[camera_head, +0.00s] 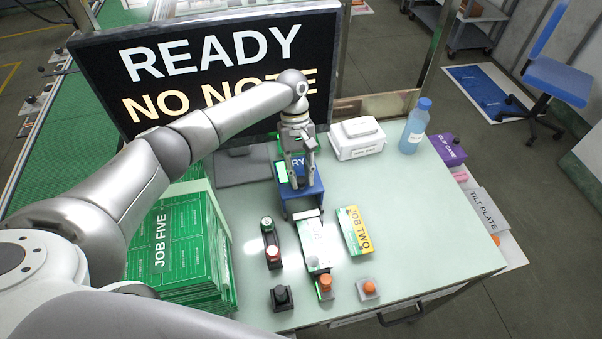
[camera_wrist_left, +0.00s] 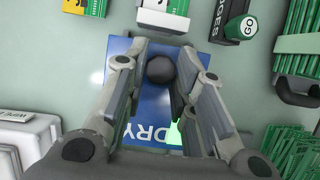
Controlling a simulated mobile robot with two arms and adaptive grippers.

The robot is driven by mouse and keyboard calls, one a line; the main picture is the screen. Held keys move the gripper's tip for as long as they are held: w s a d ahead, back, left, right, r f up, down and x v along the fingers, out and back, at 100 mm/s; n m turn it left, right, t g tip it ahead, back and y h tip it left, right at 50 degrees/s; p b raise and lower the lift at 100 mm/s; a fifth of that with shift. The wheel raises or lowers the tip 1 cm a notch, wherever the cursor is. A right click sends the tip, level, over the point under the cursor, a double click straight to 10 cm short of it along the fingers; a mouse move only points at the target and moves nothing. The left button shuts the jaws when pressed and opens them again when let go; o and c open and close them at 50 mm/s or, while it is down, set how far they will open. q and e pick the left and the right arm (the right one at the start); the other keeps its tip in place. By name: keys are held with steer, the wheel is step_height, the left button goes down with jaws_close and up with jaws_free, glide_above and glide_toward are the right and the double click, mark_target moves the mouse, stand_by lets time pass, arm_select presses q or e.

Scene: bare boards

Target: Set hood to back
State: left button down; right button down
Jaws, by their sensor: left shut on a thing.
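The hood (camera_head: 314,186) is a small blue cover with white lettering, partly hidden, that seems to read DRY. It stands near the middle of the pale table (camera_head: 440,240), in front of the screen. It also shows in the left wrist view (camera_wrist_left: 117,72), with a dark round knob (camera_wrist_left: 160,69) on top. My left gripper (camera_head: 305,184) comes down over the hood from behind. In the left wrist view its fingers (camera_wrist_left: 163,62) are closed around the knob. A green lit patch shows beside the hood. My right gripper is not in view.
A screen (camera_head: 110,75) reads READY, NO NOTE. A green JOB FIVE stack (camera_head: 190,250) lies left, a JOB TWO pack (camera_head: 354,230) right. A red-and-green button box (camera_head: 269,245) and small knobs stand in front. A white box (camera_head: 357,150) and blue bottle (camera_head: 414,128) stand behind right.

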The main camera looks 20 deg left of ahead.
arm_select(q)
steer(key=c, duration=1.2)
jaws_free()
steer(key=shift+w+a, duration=0.2)
steer(key=shift+w, duration=0.1)
steer(key=shift+s+d+r, duration=0.1)
steer(key=shift+r, duration=0.2)
step_height(320, 180, up, 10)
steer(key=shift+f, duration=0.25)
steer(key=shift+f, duration=0.1)
